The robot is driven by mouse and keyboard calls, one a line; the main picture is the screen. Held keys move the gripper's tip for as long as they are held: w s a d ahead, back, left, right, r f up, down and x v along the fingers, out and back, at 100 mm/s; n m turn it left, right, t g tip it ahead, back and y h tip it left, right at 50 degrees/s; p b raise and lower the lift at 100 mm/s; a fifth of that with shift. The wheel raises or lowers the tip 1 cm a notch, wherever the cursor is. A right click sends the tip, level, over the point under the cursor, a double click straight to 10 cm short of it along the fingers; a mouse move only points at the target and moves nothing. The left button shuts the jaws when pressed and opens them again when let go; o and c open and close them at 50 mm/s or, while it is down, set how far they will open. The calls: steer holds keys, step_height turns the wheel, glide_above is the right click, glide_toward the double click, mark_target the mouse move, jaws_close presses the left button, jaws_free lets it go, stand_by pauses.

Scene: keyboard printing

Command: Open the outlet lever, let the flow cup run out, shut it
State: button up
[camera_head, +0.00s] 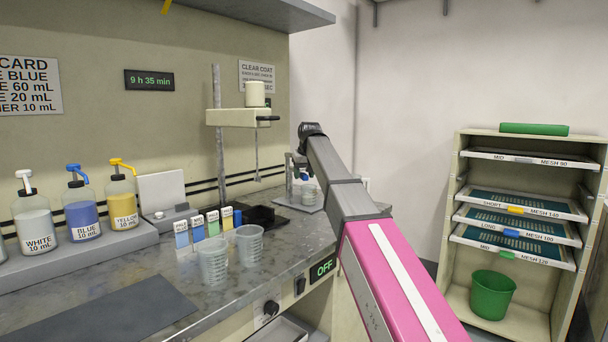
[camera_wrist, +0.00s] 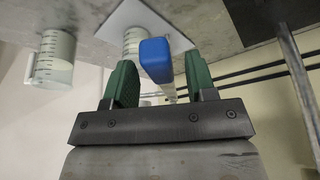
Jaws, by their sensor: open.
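My gripper (camera_wrist: 158,85) is open, with green fingertips, low and to the right of the flow cup in the head view. A blue block-shaped end (camera_wrist: 156,60) shows between and beyond the fingers, with no grip on it visible.
A clear graduated cup (camera_head: 308,194) stands on a flat plate (camera_head: 292,203) near my gripper. Two clear cups (camera_head: 213,260) (camera_head: 249,246) stand nearer on the counter. A black tray (camera_head: 262,217) lies below the bracket. Pump bottles (camera_head: 83,214) stand at left.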

jaws_close()
steer(key=w+d+n+g+y, duration=0.1)
steer(key=w+d+n+y, duration=0.1)
steer(key=w+d+n, duration=0.4)
steer(key=shift+w+d+n+g, duration=0.15)
steer(key=shift+d+n+g, duration=0.2)
steer(key=shift+d, duration=0.95)
jaws_free()
